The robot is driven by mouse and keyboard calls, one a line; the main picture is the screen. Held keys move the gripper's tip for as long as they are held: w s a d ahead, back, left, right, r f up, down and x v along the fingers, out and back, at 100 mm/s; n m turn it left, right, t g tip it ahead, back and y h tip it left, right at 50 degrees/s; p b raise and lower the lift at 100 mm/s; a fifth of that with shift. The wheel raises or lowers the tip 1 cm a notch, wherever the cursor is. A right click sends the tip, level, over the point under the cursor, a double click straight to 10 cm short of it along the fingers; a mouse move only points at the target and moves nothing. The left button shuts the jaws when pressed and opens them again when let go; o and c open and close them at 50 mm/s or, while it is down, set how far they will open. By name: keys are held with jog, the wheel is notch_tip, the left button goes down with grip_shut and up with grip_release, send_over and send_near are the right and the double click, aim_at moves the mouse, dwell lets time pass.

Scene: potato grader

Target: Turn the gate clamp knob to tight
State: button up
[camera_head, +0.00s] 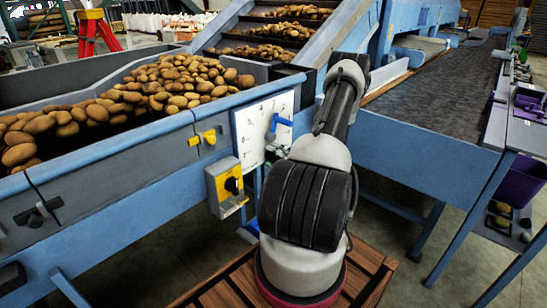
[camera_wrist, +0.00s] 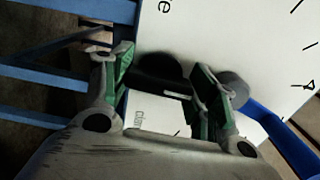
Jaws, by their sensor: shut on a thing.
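In the wrist view the black gate clamp knob (camera_wrist: 158,72) sits on a white panel (camera_wrist: 225,28) with dark scale marks. A pale line shows on the knob. My gripper (camera_wrist: 160,88) has its two green-padded fingers on either side of the knob and is shut on it. Part of a printed word shows below the knob, cut off by my gripper. A blue lever (camera_wrist: 283,138) with a grey round hub is close to the right finger. In the head view the white panel (camera_head: 252,122) and blue lever (camera_head: 281,121) show, but my arm hides the knob.
A yellow box with a black knob (camera_head: 231,185) hangs left of the panel, and a yellow latch (camera_head: 208,136) is above it. A blue-sided hopper (camera_head: 130,165) full of potatoes is at left. A dark conveyor belt (camera_head: 430,100) runs at right.

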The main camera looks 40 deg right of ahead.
jog(key=m, duration=0.4)
jog(key=shift+m, duration=0.3)
jog(key=m, duration=0.9)
jog(key=shift+m, duration=1.9)
jog(key=o, duration=1)
jog(key=s, duration=0.8)
jog(key=s+d, duration=0.1)
jog(key=s, duration=0.3)
